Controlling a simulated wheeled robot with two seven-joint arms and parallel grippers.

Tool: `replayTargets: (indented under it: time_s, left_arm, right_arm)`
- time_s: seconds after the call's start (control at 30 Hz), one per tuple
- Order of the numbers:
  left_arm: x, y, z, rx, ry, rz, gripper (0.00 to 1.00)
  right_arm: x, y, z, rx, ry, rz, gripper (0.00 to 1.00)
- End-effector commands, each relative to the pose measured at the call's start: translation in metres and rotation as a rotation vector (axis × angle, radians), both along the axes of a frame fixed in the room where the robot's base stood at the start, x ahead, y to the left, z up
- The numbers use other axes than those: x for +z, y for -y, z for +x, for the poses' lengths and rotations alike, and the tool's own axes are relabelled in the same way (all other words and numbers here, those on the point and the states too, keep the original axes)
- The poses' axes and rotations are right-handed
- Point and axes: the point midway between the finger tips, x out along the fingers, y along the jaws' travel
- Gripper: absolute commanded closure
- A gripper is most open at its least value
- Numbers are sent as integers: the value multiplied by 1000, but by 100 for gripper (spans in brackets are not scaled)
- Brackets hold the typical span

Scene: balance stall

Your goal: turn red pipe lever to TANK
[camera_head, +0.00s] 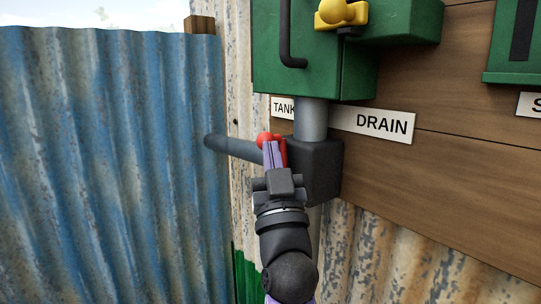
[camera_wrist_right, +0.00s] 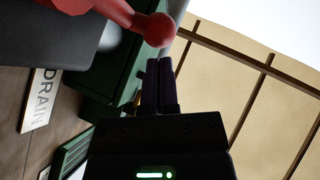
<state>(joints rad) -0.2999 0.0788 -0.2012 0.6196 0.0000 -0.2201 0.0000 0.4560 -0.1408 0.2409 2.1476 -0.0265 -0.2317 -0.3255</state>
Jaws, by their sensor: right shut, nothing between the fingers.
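The red pipe lever (camera_head: 265,138) ends in a round ball and sits at the left front of a dark grey valve block (camera_head: 318,172). Its ball lies below the TANK sign (camera_head: 283,108), left of the DRAIN sign (camera_head: 372,122). My right gripper (camera_head: 270,147) is shut and empty, its fingers up against the lever and hiding part of it. In the right wrist view the red ball (camera_wrist_right: 154,29) is just beyond the fingertips (camera_wrist_right: 160,62); I cannot tell whether they touch. The DRAIN sign (camera_wrist_right: 40,100) shows there too. My left gripper is not in view.
A grey pipe (camera_head: 232,148) runs left from the valve block, and another (camera_head: 311,120) rises to a green box (camera_head: 312,70) with a yellow knob (camera_head: 340,12). Blue corrugated sheet (camera_head: 110,160) stands at left. A wooden board (camera_head: 470,180) is at right.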

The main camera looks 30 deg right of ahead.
Motion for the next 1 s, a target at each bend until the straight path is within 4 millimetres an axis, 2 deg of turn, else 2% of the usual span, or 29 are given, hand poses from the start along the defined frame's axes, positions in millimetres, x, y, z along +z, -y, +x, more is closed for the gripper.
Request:
replayTargets:
  time_s: [1.0]
  left_arm:
    - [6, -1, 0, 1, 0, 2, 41]
  right_arm:
    - [5, 0, 5, 0, 1, 0, 100]
